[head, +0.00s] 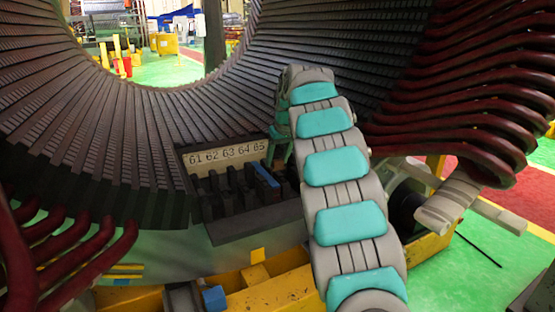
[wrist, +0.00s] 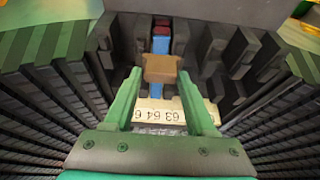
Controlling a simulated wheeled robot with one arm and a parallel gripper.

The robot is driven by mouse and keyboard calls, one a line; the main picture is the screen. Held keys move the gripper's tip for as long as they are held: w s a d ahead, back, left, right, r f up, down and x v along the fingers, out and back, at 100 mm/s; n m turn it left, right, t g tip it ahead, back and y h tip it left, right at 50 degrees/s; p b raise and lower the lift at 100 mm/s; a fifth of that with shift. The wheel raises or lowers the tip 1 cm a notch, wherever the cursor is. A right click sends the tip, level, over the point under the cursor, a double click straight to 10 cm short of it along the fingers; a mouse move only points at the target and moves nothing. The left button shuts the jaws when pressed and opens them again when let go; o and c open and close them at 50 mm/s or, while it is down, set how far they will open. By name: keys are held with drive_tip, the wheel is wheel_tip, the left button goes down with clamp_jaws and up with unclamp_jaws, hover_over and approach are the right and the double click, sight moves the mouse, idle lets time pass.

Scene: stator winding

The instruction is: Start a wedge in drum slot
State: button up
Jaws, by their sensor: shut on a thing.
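The drum (head: 110,130) is a large dark ring with many slots. A pale plate (head: 225,155) on it reads 61 to 65 above a short row of slots; part of it shows upside down in the wrist view (wrist: 170,115). A blue strip (head: 265,175) lies in one slot below the plate's right part. In the wrist view my gripper (wrist: 160,72) has its green fingers shut on a small brown block, apparently the wedge (wrist: 160,68). The block is over the blue strip's line; whether it touches the slot is unclear. In the head view my arm mostly hides the gripper.
Dark blocks (wrist: 215,45) stand close on both sides of the held block. Dark red coil ends (head: 470,100) bulge at the right, and more (head: 65,260) at the lower left. A yellow frame (head: 270,285) runs below the drum. Green floor (head: 500,235) shows at the right.

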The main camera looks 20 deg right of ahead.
drive_tip(key=shift+f+b, duration=1.85)
drive_tip(key=shift+f, duration=1.4)
drive_tip(key=shift+f, duration=0.1)
drive_tip(key=shift+w, duration=0.3)
drive_tip(key=o, duration=1.4)
drive_tip(key=shift+o, duration=0.2)
